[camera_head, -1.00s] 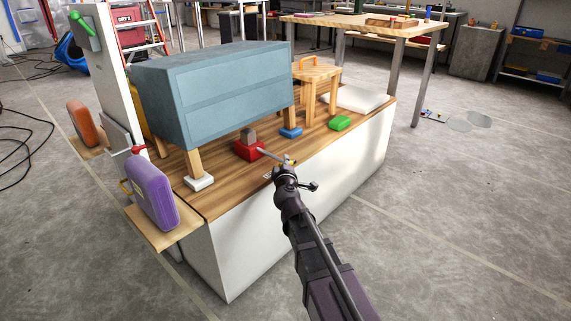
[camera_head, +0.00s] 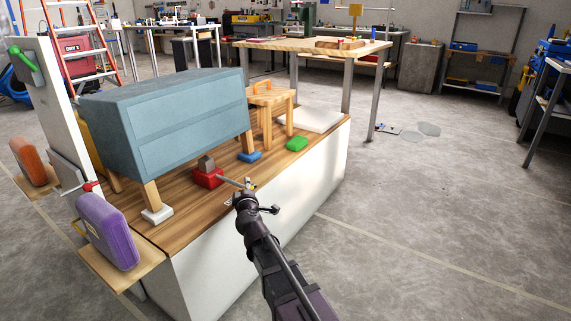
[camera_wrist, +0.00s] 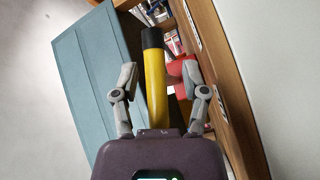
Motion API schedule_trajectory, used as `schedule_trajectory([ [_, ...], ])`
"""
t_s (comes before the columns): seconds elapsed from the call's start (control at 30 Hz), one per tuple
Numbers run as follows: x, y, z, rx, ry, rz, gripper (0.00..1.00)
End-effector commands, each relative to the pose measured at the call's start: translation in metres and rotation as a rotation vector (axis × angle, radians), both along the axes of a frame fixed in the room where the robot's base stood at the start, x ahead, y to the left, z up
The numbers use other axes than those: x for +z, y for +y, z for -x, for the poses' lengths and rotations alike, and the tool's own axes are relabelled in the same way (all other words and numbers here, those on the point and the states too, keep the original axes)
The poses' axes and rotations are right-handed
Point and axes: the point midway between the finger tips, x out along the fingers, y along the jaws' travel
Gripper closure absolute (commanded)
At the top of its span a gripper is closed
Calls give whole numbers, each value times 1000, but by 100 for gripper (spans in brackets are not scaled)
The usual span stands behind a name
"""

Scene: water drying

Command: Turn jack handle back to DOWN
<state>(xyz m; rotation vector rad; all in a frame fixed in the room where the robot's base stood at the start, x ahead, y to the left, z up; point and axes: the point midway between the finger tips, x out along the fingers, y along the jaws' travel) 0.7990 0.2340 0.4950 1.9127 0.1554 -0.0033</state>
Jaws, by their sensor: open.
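The red jack (camera_head: 207,179) stands on the wooden top under the blue cabinet, with a grey-brown block on it. Its handle (camera_head: 231,182) sticks out toward the front edge of the top. In the wrist view the handle (camera_wrist: 155,85) is a yellow bar with a black end, lying between my two fingers; part of the red jack (camera_wrist: 180,75) shows behind the right finger. My gripper (camera_wrist: 160,80) is open around the handle, with a gap visible on both sides. In the head view my gripper (camera_head: 246,192) is at the handle's outer end.
The blue cabinet (camera_head: 170,115) rests on wooden legs close behind the jack. A purple case (camera_head: 107,231) sits at the left.

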Motion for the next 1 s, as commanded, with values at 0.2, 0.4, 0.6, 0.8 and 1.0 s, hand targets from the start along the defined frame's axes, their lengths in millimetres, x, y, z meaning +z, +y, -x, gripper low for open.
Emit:
schedule_trajectory([
  [0.2, 2, 0, 0, 0, 35, -27, 43],
  [0.4, 1, 0, 0, -1, 72, -57, 43],
  [0.6, 1, 0, 0, -1, 111, -88, 43],
  [0.8, 1, -1, 0, -2, 152, -121, 43],
  [1.0, 1, -1, 0, -1, 197, -154, 43],
])
